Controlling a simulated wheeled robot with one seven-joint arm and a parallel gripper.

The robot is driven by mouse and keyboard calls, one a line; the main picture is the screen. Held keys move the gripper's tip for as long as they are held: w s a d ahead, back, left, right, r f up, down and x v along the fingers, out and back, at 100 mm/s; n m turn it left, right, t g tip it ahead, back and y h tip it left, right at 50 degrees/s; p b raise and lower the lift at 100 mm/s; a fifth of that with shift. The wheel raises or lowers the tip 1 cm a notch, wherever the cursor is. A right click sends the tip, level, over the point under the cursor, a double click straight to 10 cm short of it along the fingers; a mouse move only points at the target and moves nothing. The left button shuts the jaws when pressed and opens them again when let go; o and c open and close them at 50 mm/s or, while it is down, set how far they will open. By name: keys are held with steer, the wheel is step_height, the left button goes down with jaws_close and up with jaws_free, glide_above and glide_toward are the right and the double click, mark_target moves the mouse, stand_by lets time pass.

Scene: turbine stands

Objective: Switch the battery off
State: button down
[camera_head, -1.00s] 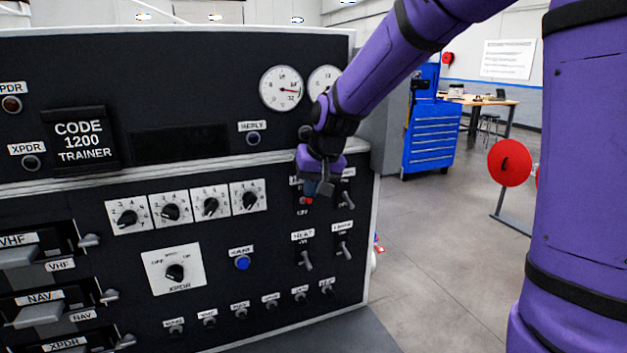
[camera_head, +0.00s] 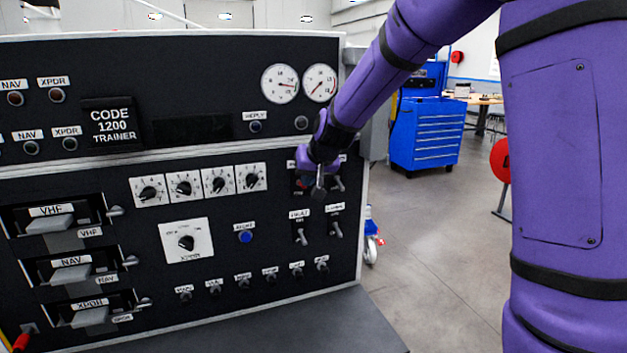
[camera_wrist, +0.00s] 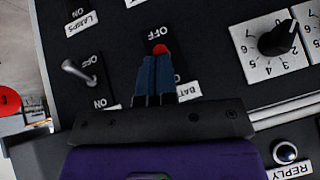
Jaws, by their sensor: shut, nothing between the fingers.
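The battery switch shows in the wrist view as a red tip (camera_wrist: 160,49), just past my fingertips and close to an OFF label (camera_wrist: 160,34). A partly hidden BATT label (camera_wrist: 188,91) is beside the fingers. My gripper (camera_wrist: 157,60) is shut and empty, its blue fingers against or just short of the red tip; I cannot tell whether they touch. The lower part of the switch is hidden behind the fingers.
Two more toggles (camera_head: 302,235) are below my gripper in the head view. Dials (camera_head: 220,181) and gauges (camera_head: 280,83) are nearby. A blue tool cabinet (camera_head: 424,135) stands behind, with open floor at right.

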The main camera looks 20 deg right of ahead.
steer(key=shift+s+f, duration=0.2)
steer(key=shift+f, duration=0.25)
steer(key=shift+s+f, duration=0.2)
steer(key=shift+f, duration=0.25)
steer(key=shift+r, duration=0.15)
steer(key=shift+r, duration=0.65)
